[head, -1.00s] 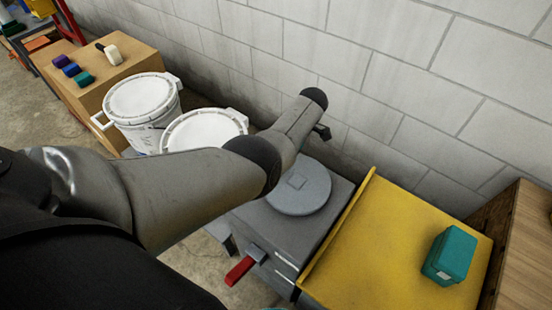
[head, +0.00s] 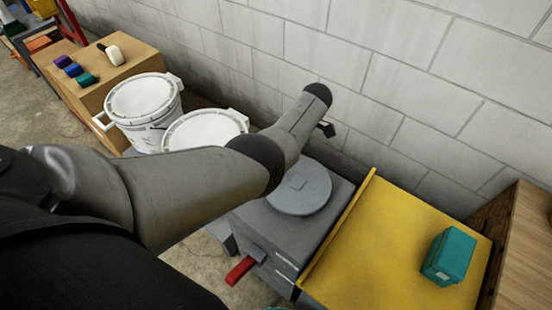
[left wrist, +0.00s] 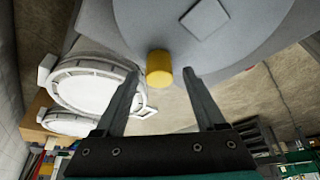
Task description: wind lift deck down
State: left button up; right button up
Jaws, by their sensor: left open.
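A grey round disc (head: 299,190) with a small square plate on it lies on top of a grey box (head: 322,238). In the left wrist view the disc (left wrist: 245,42) fills the top, with a yellow knob (left wrist: 159,68) at its edge. My left gripper (left wrist: 161,75) is open, and the knob appears between its fingertips; contact cannot be told. A red-handled lever (head: 240,270) sticks out of the box front. A yellow deck (head: 385,240) stands right of the box. My right gripper is not in view.
A teal box (head: 449,256) sits on the yellow deck. Two white lidded buckets (head: 140,98) stand left of the grey box, near a cardboard box (head: 105,75) holding small coloured items. A block wall (head: 400,80) closes off the back.

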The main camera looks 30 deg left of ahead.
pick_arm(q)
jog(key=p+v, duration=0.3)
jog(key=v, duration=1)
jog(key=shift+r, duration=0.35)
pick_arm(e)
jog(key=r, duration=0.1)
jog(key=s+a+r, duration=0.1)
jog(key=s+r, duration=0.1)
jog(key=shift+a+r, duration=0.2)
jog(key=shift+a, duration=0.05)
pick_arm(q)
jog(key=shift+s+f, duration=0.1)
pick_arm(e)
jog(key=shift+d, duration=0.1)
